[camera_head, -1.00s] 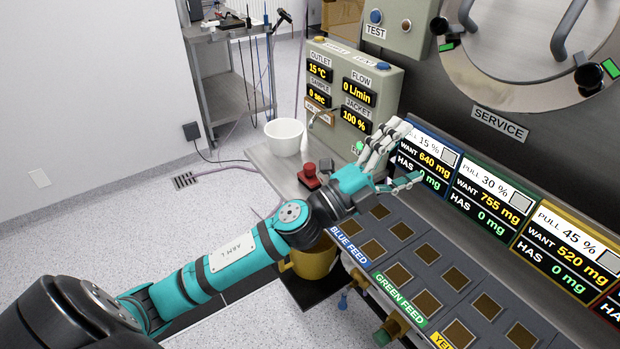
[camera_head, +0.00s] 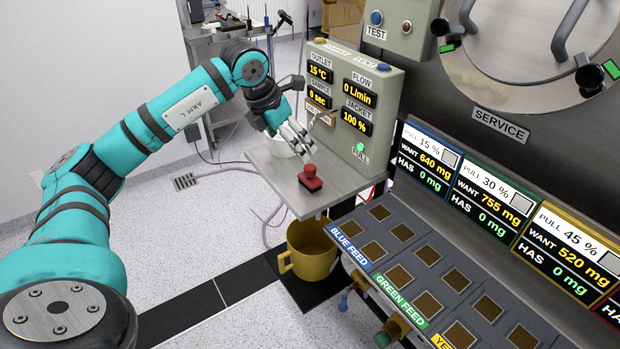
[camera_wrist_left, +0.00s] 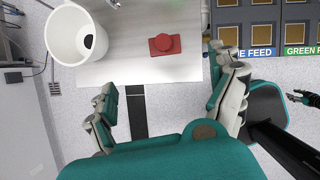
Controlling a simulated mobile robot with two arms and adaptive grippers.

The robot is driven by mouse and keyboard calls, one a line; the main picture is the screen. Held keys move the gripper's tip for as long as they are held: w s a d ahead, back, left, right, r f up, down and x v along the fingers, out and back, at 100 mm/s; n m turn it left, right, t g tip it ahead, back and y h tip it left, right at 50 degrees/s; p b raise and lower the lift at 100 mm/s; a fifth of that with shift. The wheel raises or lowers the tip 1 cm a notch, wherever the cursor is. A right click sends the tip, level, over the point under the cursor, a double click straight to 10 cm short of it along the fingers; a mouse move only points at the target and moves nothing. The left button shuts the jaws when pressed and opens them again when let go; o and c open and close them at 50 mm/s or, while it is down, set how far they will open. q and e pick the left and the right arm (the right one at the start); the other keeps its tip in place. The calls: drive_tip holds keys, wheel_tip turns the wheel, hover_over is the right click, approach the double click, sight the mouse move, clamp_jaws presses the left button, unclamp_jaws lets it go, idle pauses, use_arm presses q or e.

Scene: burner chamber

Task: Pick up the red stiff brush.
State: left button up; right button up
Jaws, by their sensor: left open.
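A small red block with a round knob on top (camera_head: 310,177) sits on the grey metal shelf (camera_head: 268,178). It is the only red object on the shelf, and I cannot make out bristles. It also shows in the left wrist view (camera_wrist_left: 165,44), on the pale shelf top. My left gripper (camera_head: 297,143) is open and empty above the shelf, just behind the red block in the head view. In the left wrist view its fingers (camera_wrist_left: 168,92) are spread wide, with the block beyond them. What seems to be my right gripper (camera_wrist_left: 303,97) shows small at the right edge there.
A white cup (camera_wrist_left: 80,38) stands on the shelf left of the red block, mostly hidden behind my gripper in the head view. The control box (camera_head: 352,105) rises behind the shelf. A yellow mug (camera_head: 312,258) is below the shelf's front, beside the feed panel (camera_head: 430,275).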

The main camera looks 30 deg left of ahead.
sight(307, 168)
use_arm(q)
drive_tip(key=p+x, duration=0.1)
drive_tip(key=x, duration=0.7)
drive_tip(key=shift+w+f, duration=0.2)
drive_tip(key=shift+f, duration=0.15)
drive_tip(key=x, duration=0.2)
drive_tip(key=d+p+x, duration=0.1)
drive_tip(key=x, duration=0.1)
drive_tip(key=shift+w+f, duration=0.1)
drive_tip(key=shift+f, duration=0.25)
drive_tip(key=shift+w+f, duration=0.1)
drive_tip(key=shift+f, duration=0.2)
drive_tip(key=shift+c, duration=0.4)
drive_tip(key=shift+r, duration=0.1)
drive_tip(key=c, duration=1.4)
